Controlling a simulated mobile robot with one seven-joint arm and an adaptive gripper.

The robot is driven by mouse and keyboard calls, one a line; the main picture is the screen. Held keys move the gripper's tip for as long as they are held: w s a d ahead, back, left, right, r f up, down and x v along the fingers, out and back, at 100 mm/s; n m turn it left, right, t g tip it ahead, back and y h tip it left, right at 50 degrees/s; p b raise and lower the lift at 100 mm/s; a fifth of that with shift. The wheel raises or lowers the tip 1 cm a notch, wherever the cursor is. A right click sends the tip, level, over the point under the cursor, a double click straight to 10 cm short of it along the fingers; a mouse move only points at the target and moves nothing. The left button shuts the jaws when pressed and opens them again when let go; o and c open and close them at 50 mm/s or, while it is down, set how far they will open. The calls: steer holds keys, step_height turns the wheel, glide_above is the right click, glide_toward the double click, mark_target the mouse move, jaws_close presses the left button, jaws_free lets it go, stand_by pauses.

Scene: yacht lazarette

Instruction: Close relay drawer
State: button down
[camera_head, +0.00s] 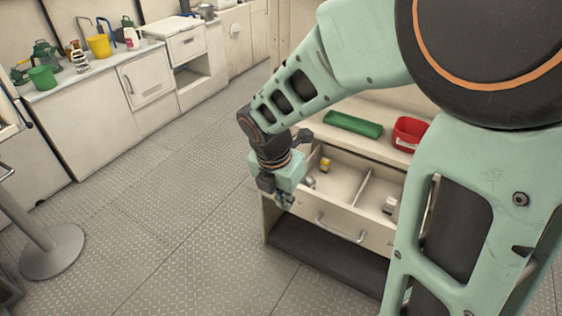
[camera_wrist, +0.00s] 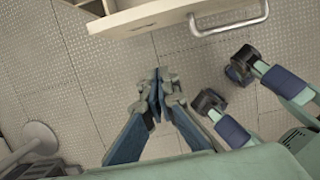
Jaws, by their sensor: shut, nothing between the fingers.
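The relay drawer (camera_head: 332,222) is pulled out from the low cabinet at the right in the head view. It holds a yellow item (camera_head: 325,164) on the left and a white item (camera_head: 390,205) on the right of its divider. Its metal handle (camera_head: 341,229) is on the front face. The drawer front (camera_wrist: 148,16) and the handle (camera_wrist: 230,22) show at the top of the wrist view. My gripper (camera_wrist: 157,98) is shut and empty. It is in front of the drawer, near the left end of its front, apart from the handle.
A green tray (camera_head: 353,124) and a red bin (camera_head: 409,133) stand on the cabinet top. An open dark space is below the drawer. A round-based post (camera_head: 52,252) stands at the left. A counter (camera_head: 85,125) with containers runs along the back wall. The metal floor between is clear.

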mark_target(330, 161)
steer(key=w+d+f, duration=0.1)
steer(key=f, duration=0.1)
steer(key=w+d+f+b, duration=0.1)
steer(key=f, duration=0.2)
steer(key=w+d+f+b, duration=0.1)
steer(key=w+f, duration=0.1)
steer(key=f, duration=0.1)
steer(key=shift+f, duration=0.1)
steer(key=shift+w+d, duration=0.25)
steer(key=shift+w, duration=0.2)
steer(key=shift+w+d+p, duration=0.3)
steer(key=shift+w+d, duration=0.1)
steer(key=w+d+p, duration=0.3)
steer(key=w+d, duration=0.1)
steer(key=w, duration=0.1)
steer(key=w+d+p, duration=0.3)
steer(key=w+d, duration=0.1)
steer(key=w, duration=0.2)
steer(key=w+d+p, duration=0.3)
steer(key=w+d, duration=0.1)
steer(key=w, duration=0.1)
steer(key=shift+w, duration=0.3)
steer(key=shift+w+d+p, duration=0.1)
steer(key=shift+w+p, duration=0.1)
steer(key=shift+p, duration=0.1)
steer(key=shift+w+r, duration=0.1)
steer(key=shift+r, duration=0.1)
